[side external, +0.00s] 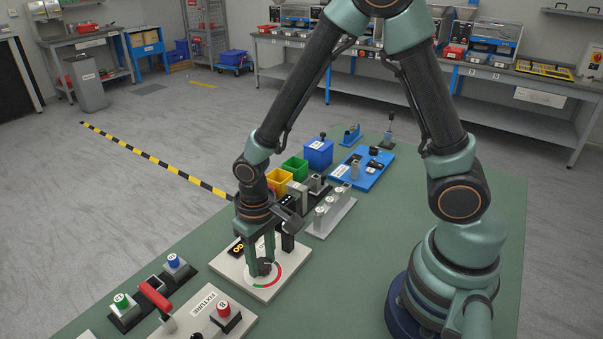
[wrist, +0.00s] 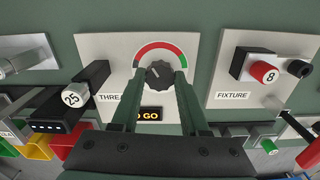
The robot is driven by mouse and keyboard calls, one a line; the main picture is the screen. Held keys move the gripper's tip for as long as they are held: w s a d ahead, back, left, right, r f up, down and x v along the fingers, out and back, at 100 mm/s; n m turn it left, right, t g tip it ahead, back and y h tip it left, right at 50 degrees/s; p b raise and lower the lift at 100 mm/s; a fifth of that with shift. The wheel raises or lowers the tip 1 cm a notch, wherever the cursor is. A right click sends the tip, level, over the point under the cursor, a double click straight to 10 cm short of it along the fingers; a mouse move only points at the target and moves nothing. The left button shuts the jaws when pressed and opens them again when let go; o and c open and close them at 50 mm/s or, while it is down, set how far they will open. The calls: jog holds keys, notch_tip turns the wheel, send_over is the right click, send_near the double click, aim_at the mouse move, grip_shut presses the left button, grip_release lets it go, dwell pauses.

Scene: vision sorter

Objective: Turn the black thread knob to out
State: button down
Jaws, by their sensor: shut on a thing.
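The black thread knob (wrist: 159,74) sits on a white panel (wrist: 92,45), below a red and green arc (wrist: 161,48) in the wrist view. My gripper (wrist: 158,76) has its two green fingers closed on either side of the knob. In the side view the fingers reach down to the knob (side external: 264,268) on the panel (side external: 271,289). The thread label is also partly covered. I cannot tell the knob's exact pointing.
A black holder with a white piece marked 25 (wrist: 75,95) stands close beside the knob. The fixture plate (wrist: 226,101) carries a red piece marked 8 (wrist: 263,72).

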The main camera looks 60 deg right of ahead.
aim_at(262, 263)
jog(key=n, duration=1)
jog(key=shift+n, duration=0.3)
dwell(0.4)
jog(key=shift+c, duration=2)
grip_release()
notch_tip(262, 263, up, 12)
